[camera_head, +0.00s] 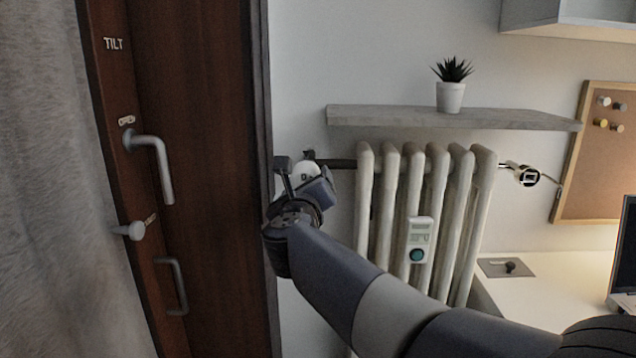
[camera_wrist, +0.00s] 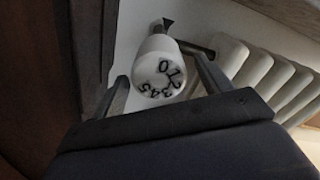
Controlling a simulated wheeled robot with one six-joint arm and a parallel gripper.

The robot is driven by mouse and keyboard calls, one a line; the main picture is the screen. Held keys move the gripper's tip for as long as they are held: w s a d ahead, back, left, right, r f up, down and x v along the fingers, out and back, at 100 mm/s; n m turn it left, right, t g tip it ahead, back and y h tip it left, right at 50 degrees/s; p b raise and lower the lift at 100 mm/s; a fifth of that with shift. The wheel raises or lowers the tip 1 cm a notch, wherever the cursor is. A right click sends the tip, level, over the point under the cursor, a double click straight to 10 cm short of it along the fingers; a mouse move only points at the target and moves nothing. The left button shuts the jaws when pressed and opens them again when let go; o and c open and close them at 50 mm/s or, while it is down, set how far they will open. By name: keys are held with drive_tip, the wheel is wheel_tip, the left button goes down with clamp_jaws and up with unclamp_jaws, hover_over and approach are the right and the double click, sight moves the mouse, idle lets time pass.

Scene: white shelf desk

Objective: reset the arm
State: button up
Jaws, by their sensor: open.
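My gripper (camera_wrist: 160,92) is open at the radiator's valve. In the wrist view a white thermostat knob (camera_wrist: 160,75) with black numbers sits between its two fingers. The fingers stand on either side of the knob, and I cannot tell whether they touch it. In the head view the knob (camera_head: 306,172) shows partly behind my gripper (camera_head: 296,178). My arm reaches from the lower right up to the left end of the radiator.
A cream radiator (camera_head: 411,190) with a meter (camera_head: 419,240) stands beside my arm. A grey shelf (camera_head: 450,119) with a potted plant (camera_head: 450,97) is above it. A brown door (camera_head: 205,180) is close on the left. A white desk (camera_head: 550,285) is at right.

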drive_tip(key=w, duration=0.4)
drive_tip(key=shift+w+d+r+p, duration=0.1)
drive_tip(key=shift+w+r+p, duration=0.1)
drive_tip(key=shift+p, duration=0.1)
drive_tip(key=n+p, duration=0.2)
drive_tip(key=n, duration=0.1)
drive_tip(key=shift+s+r, duration=0.1)
drive_tip(key=n+p, duration=0.2)
drive_tip(key=n, duration=0.1)
drive_tip(key=shift+n, duration=0.4)
drive_tip(key=n+p, duration=0.4)
drive_tip(key=n, duration=0.1)
drive_tip(key=shift+r+p, duration=0.1)
drive_tip(key=shift+p, duration=0.3)
drive_tip(key=n+p, duration=1.1)
drive_tip(key=p, duration=0.1)
drive_tip(key=shift+r, duration=0.1)
drive_tip(key=shift+n+p, duration=0.5)
drive_tip(key=shift+p, duration=0.15)
drive_tip(key=shift+f, duration=0.2)
drive_tip(key=shift+r, duration=0.1)
